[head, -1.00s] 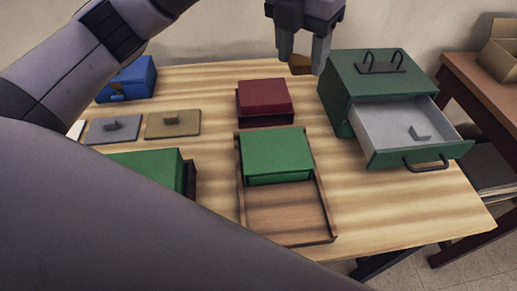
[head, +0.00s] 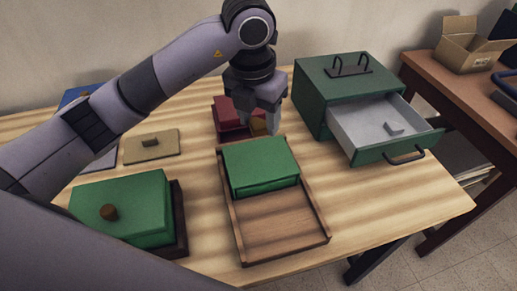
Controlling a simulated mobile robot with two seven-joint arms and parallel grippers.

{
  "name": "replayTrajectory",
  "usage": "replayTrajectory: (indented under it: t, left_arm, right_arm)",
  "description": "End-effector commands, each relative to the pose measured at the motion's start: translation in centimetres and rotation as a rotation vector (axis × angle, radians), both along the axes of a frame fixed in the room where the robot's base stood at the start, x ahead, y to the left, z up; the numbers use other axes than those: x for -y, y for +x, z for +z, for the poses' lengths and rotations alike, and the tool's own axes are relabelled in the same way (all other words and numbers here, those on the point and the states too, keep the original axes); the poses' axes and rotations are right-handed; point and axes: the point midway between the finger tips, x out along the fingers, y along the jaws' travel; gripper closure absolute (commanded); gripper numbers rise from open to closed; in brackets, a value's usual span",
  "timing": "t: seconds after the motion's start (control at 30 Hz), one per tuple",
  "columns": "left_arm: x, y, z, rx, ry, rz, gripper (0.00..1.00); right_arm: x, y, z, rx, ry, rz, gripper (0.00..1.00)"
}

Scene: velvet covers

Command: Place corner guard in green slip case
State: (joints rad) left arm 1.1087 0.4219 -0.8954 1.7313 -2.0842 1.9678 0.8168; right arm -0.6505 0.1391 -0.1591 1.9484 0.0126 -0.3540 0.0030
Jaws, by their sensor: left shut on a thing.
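My left gripper (head: 266,120) is above the table, behind the green block-shaped cover (head: 260,158) and in front of the maroon box. It is shut on a small ochre-brown piece (head: 258,127), mostly hidden by the fingers, so its shape is unclear. The green cover sits at the back of a wooden tray (head: 322,228), whose front half is bare. A second green box (head: 135,200) with a brown knob stands at the left on a dark base. I cannot tell which green one is the slip case.
A green cabinet (head: 318,104) has its drawer (head: 372,137) pulled out at the right. A maroon box (head: 226,122) stands behind the gripper. A tan lidded plate (head: 151,146) and a blue box (head: 75,96) are at left. The table's front right is clear.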

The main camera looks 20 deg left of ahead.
Motion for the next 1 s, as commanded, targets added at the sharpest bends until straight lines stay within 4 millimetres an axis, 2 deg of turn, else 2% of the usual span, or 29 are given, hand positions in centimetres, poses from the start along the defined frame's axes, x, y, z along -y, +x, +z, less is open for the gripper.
replayTrajectory:
  t: [0.03,0.13,0.43,0.63,1.0]
  left_arm:
    - [-0.1,-0.1,-1.3,-0.006,0.002,-0.001,0.77]
    - [0.0,-0.1,-3.1,-0.002,0.0,0.001,0.77]
    - [-0.1,0.0,-5.7,-0.001,0.001,0.0,0.77]
    - [-0.1,0.0,-8.6,-0.003,0.0,0.001,0.77]
    - [0.0,0.0,-9.4,0.002,0.001,0.0,0.77]
  right_arm:
    - [0.0,0.0,0.2,0.0,0.0,0.0,0.57]
    - [0.0,0.0,0.3,0.001,0.0,0.0,0.57]
    - [0.0,0.0,0.5,0.001,0.0,0.0,0.57]
    - [0.0,0.1,0.7,0.002,0.0,0.0,0.57]
    - [0.0,0.1,0.3,0.002,0.0,0.001,0.57]
